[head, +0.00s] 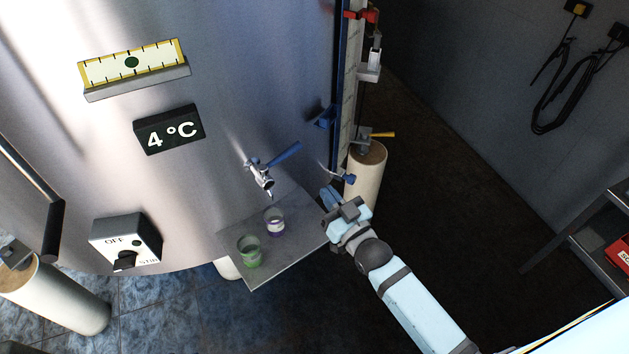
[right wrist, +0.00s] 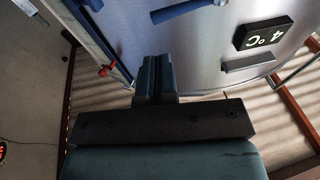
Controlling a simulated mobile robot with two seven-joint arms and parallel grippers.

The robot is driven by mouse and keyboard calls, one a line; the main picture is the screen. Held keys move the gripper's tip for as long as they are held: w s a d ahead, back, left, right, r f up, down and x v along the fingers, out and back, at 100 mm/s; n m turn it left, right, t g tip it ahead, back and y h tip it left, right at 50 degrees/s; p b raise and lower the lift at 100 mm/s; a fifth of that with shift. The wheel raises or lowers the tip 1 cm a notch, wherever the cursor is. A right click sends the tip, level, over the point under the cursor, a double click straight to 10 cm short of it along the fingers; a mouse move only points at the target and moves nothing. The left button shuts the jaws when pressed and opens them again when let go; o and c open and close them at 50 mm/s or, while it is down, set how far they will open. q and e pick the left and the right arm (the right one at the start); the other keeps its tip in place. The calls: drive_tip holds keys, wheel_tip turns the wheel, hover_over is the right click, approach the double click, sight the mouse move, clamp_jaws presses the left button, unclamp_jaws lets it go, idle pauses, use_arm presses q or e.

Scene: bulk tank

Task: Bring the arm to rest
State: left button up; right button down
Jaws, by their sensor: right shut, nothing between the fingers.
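My right arm comes in from the lower right of the head view, with its gripper (head: 331,196) just right of the small shelf's right edge. The gripper is shut and empty. In the right wrist view its two blue fingers (right wrist: 155,76) are together, with the steel tank wall (right wrist: 215,45) behind them. My left gripper is not in view. The blue-handled tap (head: 264,176) on the tank is left of the gripper and apart from it.
The grey shelf (head: 284,262) below the tap carries a green-banded cup (head: 249,251) and a purple-banded cup (head: 275,222). A switch box (head: 126,241) is at left. A vertical gauge with blue and red fittings (head: 349,100) stands beside the tank. Dark floor (head: 450,190) is clear at right.

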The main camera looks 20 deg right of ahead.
drive_tip(key=s+f+g+p, duration=0.1)
drive_tip(key=s+f+g, duration=0.3)
drive_tip(key=s, duration=0.5)
drive_tip(key=s+f+g+h+p, duration=0.1)
drive_tip(key=s+f+g, duration=0.3)
drive_tip(key=s+f, duration=0.4)
drive_tip(key=s+p, duration=0.1)
drive_tip(key=s, duration=0.1)
drive_tip(key=shift+s+a+f+g, duration=0.15)
drive_tip(key=shift+s+f+g, duration=0.05)
drive_tip(key=shift+s+g, duration=0.1)
